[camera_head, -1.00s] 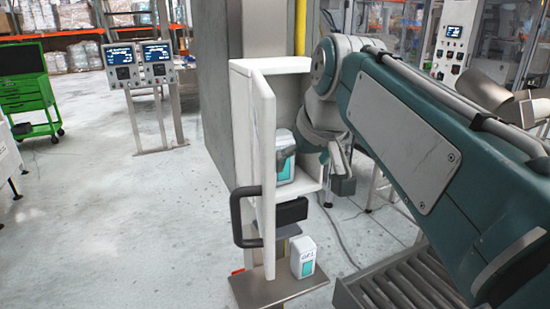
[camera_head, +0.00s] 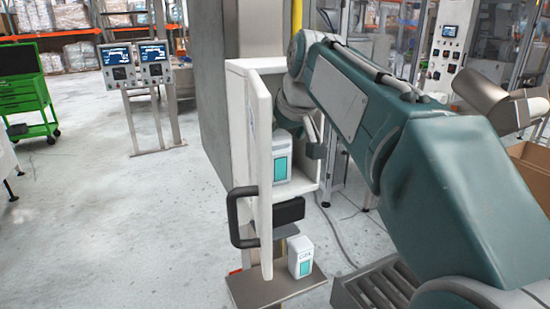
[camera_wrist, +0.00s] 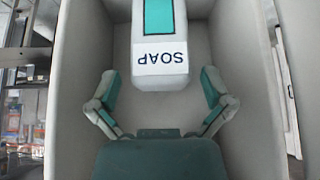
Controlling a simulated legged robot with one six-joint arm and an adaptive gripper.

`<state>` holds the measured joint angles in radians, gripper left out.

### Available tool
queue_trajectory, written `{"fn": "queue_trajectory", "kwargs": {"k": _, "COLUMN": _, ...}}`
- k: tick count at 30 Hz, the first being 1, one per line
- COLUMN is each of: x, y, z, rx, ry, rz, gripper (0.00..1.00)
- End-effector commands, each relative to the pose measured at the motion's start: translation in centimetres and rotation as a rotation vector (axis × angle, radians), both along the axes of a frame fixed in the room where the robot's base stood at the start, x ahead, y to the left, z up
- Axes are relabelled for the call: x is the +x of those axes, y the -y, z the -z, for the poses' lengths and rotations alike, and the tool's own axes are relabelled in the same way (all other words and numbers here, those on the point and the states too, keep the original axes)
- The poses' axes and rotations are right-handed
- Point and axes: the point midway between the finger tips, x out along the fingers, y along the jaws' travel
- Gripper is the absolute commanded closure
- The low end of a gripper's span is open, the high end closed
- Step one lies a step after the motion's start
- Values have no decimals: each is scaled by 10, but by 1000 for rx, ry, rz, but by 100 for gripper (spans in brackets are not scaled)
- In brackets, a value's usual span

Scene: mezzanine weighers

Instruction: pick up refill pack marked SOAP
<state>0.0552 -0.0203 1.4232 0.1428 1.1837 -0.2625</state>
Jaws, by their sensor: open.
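The refill pack marked SOAP (camera_wrist: 160,52) is white with a teal panel, and its lettering appears upside down in the wrist view. In the head view the white and teal pack (camera_head: 282,168) stands upright inside the open white cabinet (camera_head: 309,196). My gripper (camera_wrist: 160,84) is open inside the cabinet, one finger toward each side of the pack's near end, with nothing held. The pack's far end is cut off by the picture edge. In the head view my arm hides most of the gripper.
The cabinet door (camera_head: 262,185) stands open with a black handle (camera_head: 236,218). A second white and teal pack (camera_head: 301,258) stands on a metal plate (camera_head: 265,290) below. Rollers (camera_head: 375,288) lie at lower right. Clear floor is at left.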

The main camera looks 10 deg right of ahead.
Motion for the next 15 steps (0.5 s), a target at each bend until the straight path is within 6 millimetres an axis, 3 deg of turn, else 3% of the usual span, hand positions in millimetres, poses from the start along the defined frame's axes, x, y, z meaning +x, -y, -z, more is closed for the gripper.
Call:
{"fn": "queue_trajectory", "kwargs": {"k": 6, "x": 17, "y": -5, "z": 29, "rx": 0, "ry": -4, "rz": -1, "gripper": 0}}
{"fn": "queue_trajectory", "kwargs": {"k": 15, "x": 20, "y": -5, "z": 34, "rx": 0, "ry": -2, "rz": 0, "gripper": 0}}
